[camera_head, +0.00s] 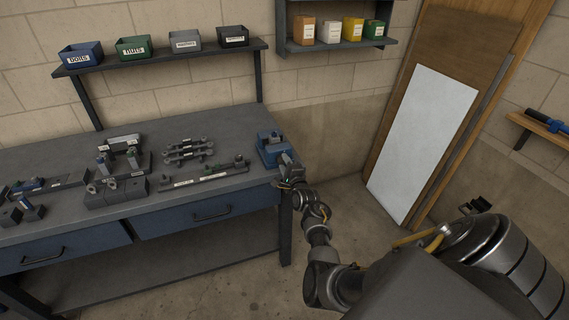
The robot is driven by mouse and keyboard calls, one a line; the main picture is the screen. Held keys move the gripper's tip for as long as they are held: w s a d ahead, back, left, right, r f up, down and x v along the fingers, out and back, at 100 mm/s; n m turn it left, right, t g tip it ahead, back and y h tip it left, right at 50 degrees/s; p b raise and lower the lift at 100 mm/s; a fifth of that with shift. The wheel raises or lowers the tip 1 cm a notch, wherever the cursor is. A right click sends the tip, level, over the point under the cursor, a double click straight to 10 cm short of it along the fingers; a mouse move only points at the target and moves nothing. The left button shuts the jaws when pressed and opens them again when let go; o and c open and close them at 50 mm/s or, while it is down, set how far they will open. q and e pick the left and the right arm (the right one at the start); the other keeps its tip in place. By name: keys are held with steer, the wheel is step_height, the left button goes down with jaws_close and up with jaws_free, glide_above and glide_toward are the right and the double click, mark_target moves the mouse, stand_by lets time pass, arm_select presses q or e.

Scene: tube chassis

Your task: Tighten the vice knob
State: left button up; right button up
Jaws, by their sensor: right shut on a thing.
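A blue vice (270,146) stands at the right end of the grey workbench (225,137), near its front corner. My right arm reaches in from the lower right. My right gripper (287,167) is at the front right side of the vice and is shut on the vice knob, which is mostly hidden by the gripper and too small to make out. My left gripper is not in view.
Dark metal fixtures (118,190) and small parts (186,150) cover the middle and left of the bench. Labelled bins (133,48) stand on a shelf above. Open floor (345,200) lies right of the bench, before a leaning white panel (423,140).

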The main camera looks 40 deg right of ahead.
steer(key=shift+s+f+m+p, duration=0.1)
steer(key=shift+f+m+p, duration=0.15)
steer(key=shift+m, duration=0.8)
steer(key=shift+s+f+m+p, duration=0.15)
steer(key=shift+m+p, duration=0.15)
steer(key=shift+m, duration=0.75)
steer(key=o, duration=0.9)
steer(key=shift+d, duration=0.1)
steer(key=shift+o, duration=0.5)
steer(key=shift+w+r, duration=0.1)
steer(key=shift+r, duration=0.15)
steer(key=v, duration=1)
steer(key=shift+s+a+b, duration=0.25)
steer(key=shift+s+b, duration=0.05)
steer(key=shift+s, duration=0.05)
